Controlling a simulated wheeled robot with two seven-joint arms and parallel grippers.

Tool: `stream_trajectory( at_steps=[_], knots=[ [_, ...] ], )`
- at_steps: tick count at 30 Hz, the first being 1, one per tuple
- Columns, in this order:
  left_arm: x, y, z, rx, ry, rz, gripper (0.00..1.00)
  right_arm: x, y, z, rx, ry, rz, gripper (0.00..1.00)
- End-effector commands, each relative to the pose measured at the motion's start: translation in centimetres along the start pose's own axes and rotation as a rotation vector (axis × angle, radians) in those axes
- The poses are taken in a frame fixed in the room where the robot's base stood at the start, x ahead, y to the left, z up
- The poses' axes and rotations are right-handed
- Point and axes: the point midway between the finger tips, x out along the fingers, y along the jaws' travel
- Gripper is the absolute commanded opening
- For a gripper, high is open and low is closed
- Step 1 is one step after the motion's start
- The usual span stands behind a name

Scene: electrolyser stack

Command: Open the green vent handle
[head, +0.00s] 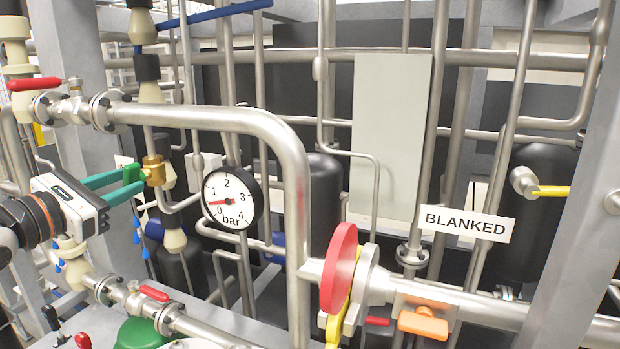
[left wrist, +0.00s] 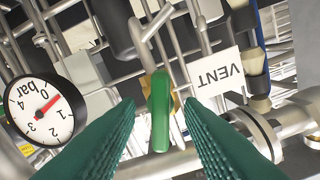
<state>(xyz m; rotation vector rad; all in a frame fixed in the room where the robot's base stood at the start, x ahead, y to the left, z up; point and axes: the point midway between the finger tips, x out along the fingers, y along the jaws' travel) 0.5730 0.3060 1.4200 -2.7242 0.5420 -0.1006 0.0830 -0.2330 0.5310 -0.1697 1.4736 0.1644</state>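The green vent handle (head: 133,173) sits on a brass valve (head: 154,171) at the left of the head view. In the left wrist view the handle (left wrist: 160,112) hangs in the middle, with brass (left wrist: 175,100) behind it. My left gripper (head: 132,182) has long green fingers and reaches the handle from the left. In the left wrist view its fingertips (left wrist: 159,104) stand apart, one on each side of the handle, with visible gaps. The gripper is open. A white VENT label (left wrist: 217,72) shows upside down beside the valve. My right gripper is not in view.
A pressure gauge (head: 231,200) stands just right of the valve, its red needle between 0 and 1. A thick pipe (head: 240,119) bends down beside it. Red handles (head: 35,84), a red disc (head: 339,268), an orange handle (head: 423,325) and a BLANKED sign (head: 467,224) are nearby.

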Motion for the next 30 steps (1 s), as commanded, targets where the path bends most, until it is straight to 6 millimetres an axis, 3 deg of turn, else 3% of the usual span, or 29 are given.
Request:
stream_trajectory(
  at_steps=[4, 10, 17, 29, 30],
  knots=[
    [0.0, 0.0, 0.0, 0.0, 0.0, 0.0, 0.31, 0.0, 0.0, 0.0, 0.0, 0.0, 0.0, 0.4],
    [0.0, 0.0, 0.0, 0.0, 0.0, 0.0, 0.0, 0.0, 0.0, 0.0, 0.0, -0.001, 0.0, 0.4],
    [0.0, 0.0, 0.1, -0.026, 0.002, -0.001, 0.0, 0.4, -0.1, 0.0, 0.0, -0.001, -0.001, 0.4],
    [0.0, 0.1, 0.1, -0.373, 0.004, 0.001, 0.0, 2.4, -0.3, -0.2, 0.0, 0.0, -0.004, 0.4],
    [0.0, 0.0, 0.0, -0.371, 0.001, 0.0, 0.17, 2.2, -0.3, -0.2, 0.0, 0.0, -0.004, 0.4]
  ],
)
